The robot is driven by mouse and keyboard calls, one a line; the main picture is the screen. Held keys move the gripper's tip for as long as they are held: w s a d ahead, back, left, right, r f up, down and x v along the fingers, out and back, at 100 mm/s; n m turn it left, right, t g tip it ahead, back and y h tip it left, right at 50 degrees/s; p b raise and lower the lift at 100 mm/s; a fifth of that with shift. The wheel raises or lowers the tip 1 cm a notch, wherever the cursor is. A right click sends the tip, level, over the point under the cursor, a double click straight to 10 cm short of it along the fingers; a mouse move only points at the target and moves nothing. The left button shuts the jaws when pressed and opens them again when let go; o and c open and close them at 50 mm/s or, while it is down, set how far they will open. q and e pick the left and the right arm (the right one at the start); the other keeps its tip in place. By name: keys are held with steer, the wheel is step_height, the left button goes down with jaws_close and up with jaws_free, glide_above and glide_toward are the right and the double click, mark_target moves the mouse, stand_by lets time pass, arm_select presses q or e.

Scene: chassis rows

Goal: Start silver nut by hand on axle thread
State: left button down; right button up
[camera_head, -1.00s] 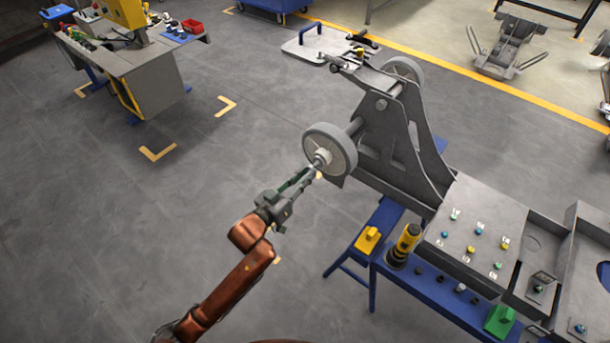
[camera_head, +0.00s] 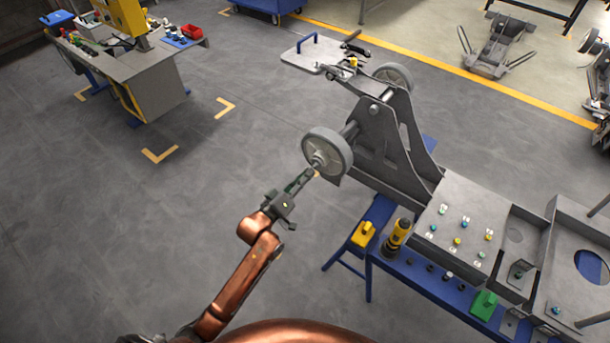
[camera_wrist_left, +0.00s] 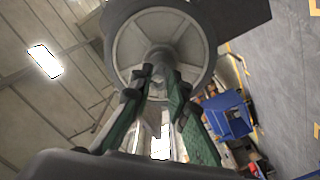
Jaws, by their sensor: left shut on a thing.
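The grey wheel (camera_head: 328,155) sits on the axle at the near-left end of the chassis (camera_head: 390,140), its hub and axle end (camera_head: 317,162) facing my left gripper. My left gripper (camera_head: 309,173) reaches up to the hub, its green-sided fingers closed in on the axle end. In the left wrist view, the fingertips (camera_wrist_left: 156,82) close on a small grey piece, the silver nut (camera_wrist_left: 160,60), in front of the wheel's middle (camera_wrist_left: 130,48). The fingers partly hide the nut, and I cannot tell whether its thread is engaged. My right gripper is not in view.
The chassis stands on a blue bench (camera_head: 380,215). A yellow-black tool (camera_head: 397,238), a yellow block (camera_head: 363,234) and a green block (camera_head: 484,304) rest on its near side. A grey workstation (camera_head: 150,85) stands at the left. The floor between is clear.

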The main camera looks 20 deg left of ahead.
arm_select(q)
steer(key=shift+d+p, duration=0.1)
steer(key=shift+p, duration=0.25)
steer(key=shift+x, duration=0.8)
stand_by(0.8)
steer(key=shift+w+d, duration=0.2)
steer(key=shift+w, duration=0.2)
steer(key=shift+f, duration=0.1)
steer(key=m+p, duration=0.1)
steer(key=m, duration=0.2)
steer(key=shift+a+m, duration=0.15)
steer(key=shift+m, duration=0.15)
steer(key=shift+f+m, duration=0.1)
steer(key=shift+m, duration=0.7)
steer(key=shift+a+m+p, duration=0.1)
steer(key=shift+m+p, duration=0.3)
steer(key=shift+m, duration=0.8)
steer(key=m, duration=0.2)
steer(key=shift+w+m, duration=0.1)
steer(key=shift+m, duration=0.3)
